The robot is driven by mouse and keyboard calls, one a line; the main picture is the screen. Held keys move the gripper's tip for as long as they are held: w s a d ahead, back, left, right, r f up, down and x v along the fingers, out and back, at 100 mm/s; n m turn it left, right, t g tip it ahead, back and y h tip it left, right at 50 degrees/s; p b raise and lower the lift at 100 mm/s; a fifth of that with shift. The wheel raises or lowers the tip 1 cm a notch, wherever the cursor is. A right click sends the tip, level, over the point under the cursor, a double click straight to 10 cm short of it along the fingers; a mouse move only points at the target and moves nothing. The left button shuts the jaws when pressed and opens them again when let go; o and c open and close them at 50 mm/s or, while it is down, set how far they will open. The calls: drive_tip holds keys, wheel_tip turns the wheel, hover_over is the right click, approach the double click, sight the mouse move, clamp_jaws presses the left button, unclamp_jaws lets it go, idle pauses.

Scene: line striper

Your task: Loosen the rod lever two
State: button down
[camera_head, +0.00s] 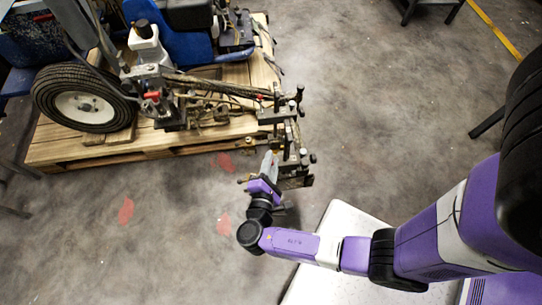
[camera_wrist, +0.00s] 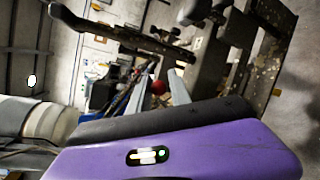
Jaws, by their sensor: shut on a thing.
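The line striper's rod and clamp assembly (camera_head: 290,135) reaches out past the right end of the wooden pallet. Several dark knobs and levers stick out of it. My gripper (camera_head: 270,162) is at the near left side of this assembly. Dark metal brackets (camera_wrist: 210,65) stand close beside the fingers.
The striper's wheel (camera_head: 85,97) and blue body stand on the pallet (camera_head: 90,150) at the upper left. A white-topped surface (camera_head: 340,262) lies below my arm. The concrete floor left of my gripper is clear apart from red marks (camera_head: 126,210).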

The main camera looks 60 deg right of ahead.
drive_tip(key=shift+w+a+t+h+b, duration=0.3)
drive_tip(key=shift+w+a+t+b, duration=0.1)
drive_tip(key=shift+b, duration=0.25)
drive_tip(key=shift+r, duration=0.1)
drive_tip(key=c, duration=1.3)
unclamp_jaws()
drive_tip(key=shift+s, duration=0.1)
drive_tip(key=shift+s+d+f, duration=0.1)
drive_tip(key=shift+s+f, duration=0.1)
drive_tip(key=shift+s, duration=0.05)
drive_tip(key=f+v, duration=0.1)
drive_tip(key=v, duration=0.6)
drive_tip(key=shift+a+r, duration=0.4)
drive_tip(key=shift+r, duration=0.05)
